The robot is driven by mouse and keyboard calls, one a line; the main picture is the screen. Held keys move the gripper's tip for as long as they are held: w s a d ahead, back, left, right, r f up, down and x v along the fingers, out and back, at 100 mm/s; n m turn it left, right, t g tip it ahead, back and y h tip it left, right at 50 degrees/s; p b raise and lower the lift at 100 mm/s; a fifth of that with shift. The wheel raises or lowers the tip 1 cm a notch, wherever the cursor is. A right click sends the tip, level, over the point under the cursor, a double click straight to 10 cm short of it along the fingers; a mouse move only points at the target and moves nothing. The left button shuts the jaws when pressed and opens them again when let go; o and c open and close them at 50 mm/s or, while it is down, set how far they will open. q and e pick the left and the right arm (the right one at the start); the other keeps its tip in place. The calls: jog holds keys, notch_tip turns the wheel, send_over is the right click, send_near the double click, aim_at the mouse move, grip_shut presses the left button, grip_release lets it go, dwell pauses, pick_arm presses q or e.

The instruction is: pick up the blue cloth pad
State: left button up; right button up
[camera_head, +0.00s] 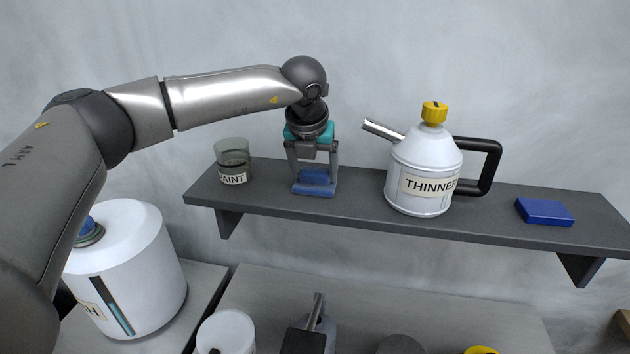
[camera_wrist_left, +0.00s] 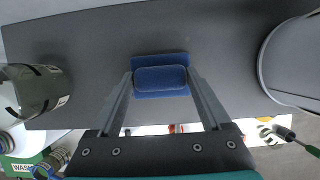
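The blue cloth pad (camera_head: 314,177) is a soft-looking rounded piece on a flat blue block on the wall shelf. It also shows in the left wrist view (camera_wrist_left: 160,78), over the block. My left gripper (camera_head: 315,184) points straight down over it from above. Its two fingers (camera_wrist_left: 160,72) stand on the left and right sides of the pad, with no clear gap visible. I cannot tell whether they press on it. Nor can I see whether the pad touches the block. My right gripper is out of view.
On the dark grey shelf (camera_head: 355,210), a paint jar (camera_head: 233,156) stands left and a white thinner can (camera_head: 421,181) with a spout stands right of my gripper. Another blue block (camera_head: 544,212) lies farther right. A white wash container (camera_head: 140,265) stands below left.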

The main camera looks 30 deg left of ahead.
aim_at(314, 171)
pick_arm(q)
jog(key=c, duration=0.8)
jog(key=shift+c, duration=0.2)
jog(key=shift+r, duration=0.15)
jog(key=shift+r, duration=0.5)
notch_tip(314, 171, up, 19)
jog(key=b, duration=0.1)
jog(key=shift+f, duration=0.1)
